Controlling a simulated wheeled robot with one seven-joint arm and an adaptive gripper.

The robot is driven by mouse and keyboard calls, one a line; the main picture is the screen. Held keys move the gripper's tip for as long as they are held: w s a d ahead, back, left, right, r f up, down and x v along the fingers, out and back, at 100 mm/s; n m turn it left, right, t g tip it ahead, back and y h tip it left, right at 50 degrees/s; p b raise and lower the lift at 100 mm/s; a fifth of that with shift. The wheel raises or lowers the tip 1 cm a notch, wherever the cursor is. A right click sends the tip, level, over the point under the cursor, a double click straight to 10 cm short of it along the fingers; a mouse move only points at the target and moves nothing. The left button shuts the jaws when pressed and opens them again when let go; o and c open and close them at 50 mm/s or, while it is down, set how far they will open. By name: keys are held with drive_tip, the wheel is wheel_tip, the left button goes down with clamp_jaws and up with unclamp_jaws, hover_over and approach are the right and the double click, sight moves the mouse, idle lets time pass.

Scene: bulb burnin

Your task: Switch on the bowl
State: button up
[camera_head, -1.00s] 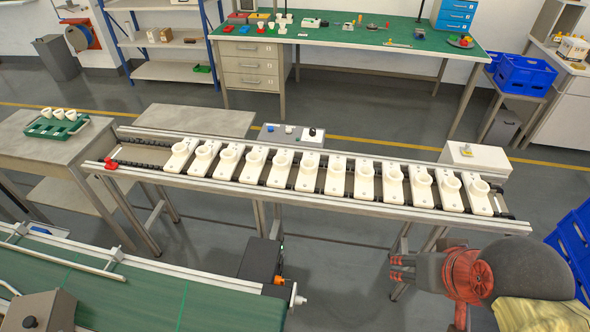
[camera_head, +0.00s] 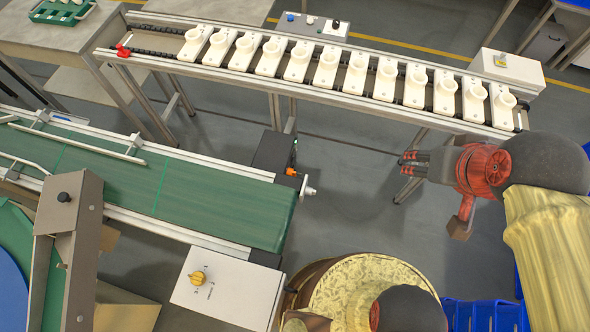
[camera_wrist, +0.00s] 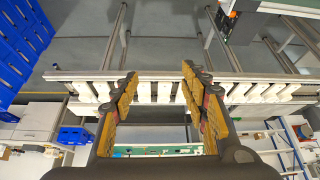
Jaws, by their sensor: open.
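At the lower left of the head view, part of a round bowl (camera_head: 12,285) with a blue inside and green rim shows, cut off by the frame edge. A white control box (camera_head: 225,290) with a yellow rotary knob (camera_head: 198,277) stands to its right, below the green conveyor. The knob's marks are too small to read. My gripper (camera_head: 402,165) is at the right, pointing left, clear of the box and touching nothing. In the wrist view my gripper (camera_wrist: 158,88) has its fingers wide apart, with nothing between them.
A green conveyor (camera_head: 120,185) runs along the left. A rail (camera_head: 330,98) of white sockets crosses behind my gripper. A grey bracket (camera_head: 70,240) with a black knob rises beside the bowl. Another box (camera_head: 508,70) with a yellow switch is at the upper right.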

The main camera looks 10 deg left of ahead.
drive_tip(key=shift+c, duration=0.5)
